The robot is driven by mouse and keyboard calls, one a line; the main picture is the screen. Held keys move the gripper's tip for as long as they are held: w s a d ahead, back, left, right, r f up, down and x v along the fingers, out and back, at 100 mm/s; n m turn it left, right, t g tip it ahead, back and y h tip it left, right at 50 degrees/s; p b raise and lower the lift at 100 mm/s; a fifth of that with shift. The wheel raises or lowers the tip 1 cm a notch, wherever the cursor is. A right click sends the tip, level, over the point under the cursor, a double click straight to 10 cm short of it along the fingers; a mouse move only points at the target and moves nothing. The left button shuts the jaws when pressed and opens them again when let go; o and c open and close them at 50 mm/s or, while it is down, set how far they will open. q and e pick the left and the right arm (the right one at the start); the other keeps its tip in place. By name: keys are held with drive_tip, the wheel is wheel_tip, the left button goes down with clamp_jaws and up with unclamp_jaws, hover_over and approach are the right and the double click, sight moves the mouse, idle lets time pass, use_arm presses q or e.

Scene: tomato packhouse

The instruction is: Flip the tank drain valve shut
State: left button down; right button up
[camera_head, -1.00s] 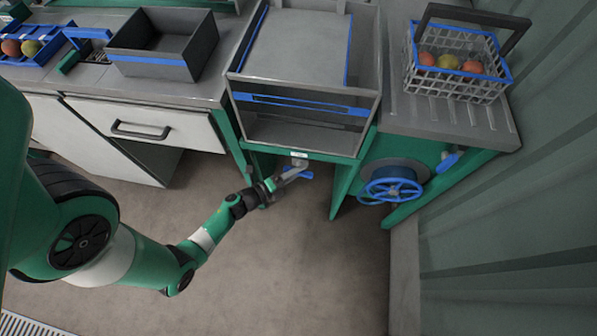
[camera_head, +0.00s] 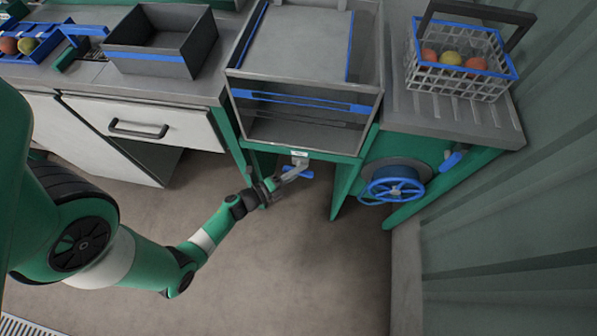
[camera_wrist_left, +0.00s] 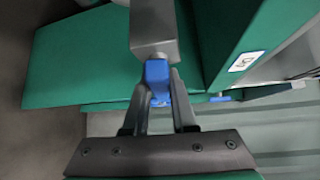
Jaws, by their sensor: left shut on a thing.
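The drain valve (camera_head: 300,161) is a small grey body under the front edge of the tank (camera_head: 306,106), with a blue lever (camera_head: 304,174). My left gripper (camera_head: 287,178) reaches the lever from the lower left. In the left wrist view the two fingers (camera_wrist_left: 160,98) are shut on the blue lever (camera_wrist_left: 157,70), just in front of the grey valve body (camera_wrist_left: 153,28). The fingers partly hide the lever, and its exact angle is hard to tell. My right gripper is not in view.
A blue handwheel (camera_head: 391,190) and another blue lever (camera_head: 453,158) are to the right. A wire basket of tomatoes (camera_head: 459,68) stands on the right counter. A grey bin (camera_head: 160,42) stands on the left counter, above a drawer (camera_head: 145,124). The floor in front is clear.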

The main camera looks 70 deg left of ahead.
use_arm(q)
drive_tip(key=shift+f+n+t+b, duration=0.3)
drive_tip(key=shift+f+t+b, duration=0.15)
drive_tip(key=shift+b, duration=0.15)
drive_tip(key=shift+r+n+t+y, duration=0.3)
drive_tip(key=shift+r+t, duration=0.05)
drive_tip(key=shift+r, duration=0.05)
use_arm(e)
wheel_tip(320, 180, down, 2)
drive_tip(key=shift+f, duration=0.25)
use_arm(q)
drive_tip(key=c, duration=0.7)
unclamp_jaws()
drive_tip(key=shift+s+r, duration=0.1)
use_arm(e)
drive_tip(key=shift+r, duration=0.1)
use_arm(q)
drive_tip(key=shift+s+d, duration=0.1)
drive_tip(key=shift+s, duration=0.25)
drive_tip(key=shift+p+v, duration=1.8)
drive_tip(key=shift+v, duration=3.55)
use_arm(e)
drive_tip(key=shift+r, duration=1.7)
